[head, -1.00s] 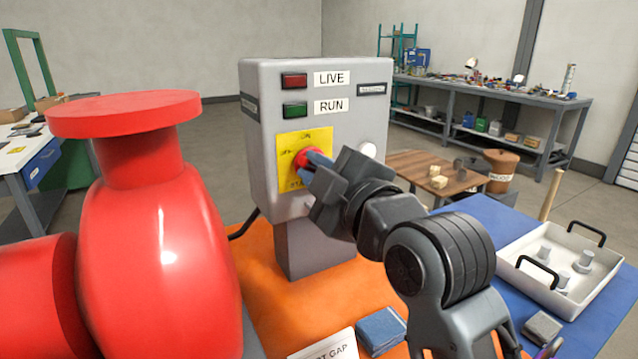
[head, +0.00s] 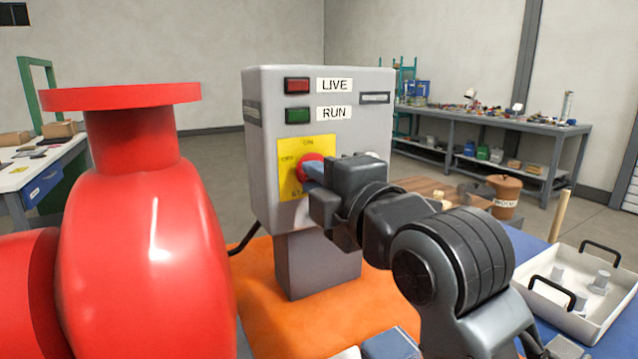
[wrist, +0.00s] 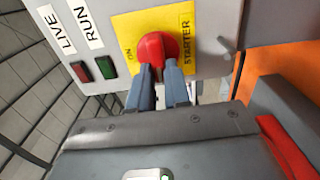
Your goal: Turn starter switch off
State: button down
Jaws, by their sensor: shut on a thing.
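The starter switch is a red rotary knob (head: 309,166) on a yellow plate (head: 321,147) on the front of a grey control box (head: 258,165). The plate has ON at its top and STARTER at its bottom. In the wrist view the red knob (wrist: 154,47) sits on the yellow plate (wrist: 186,22), near the box's edge. My gripper (head: 312,174) is at the knob, partly hiding it in the head view. In the wrist view its two blue-grey fingers (wrist: 160,72) are shut on the knob's near part. The knob's exact pointing direction is hard to tell.
A red LIVE lamp (head: 297,85) and a green RUN lamp (head: 297,115) are above the plate; both look dark. A big red pump body (head: 145,240) stands close at left. A white tray (head: 545,310) with black handles is at right.

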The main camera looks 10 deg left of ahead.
jog(key=shift+f, duration=0.1)
jog(key=c, duration=1.1)
grip_release()
jog(key=shift+s, duration=0.1)
jog(key=v, duration=0.7)
jog(key=shift+s+d, duration=0.2)
jog(key=shift+s, duration=0.05)
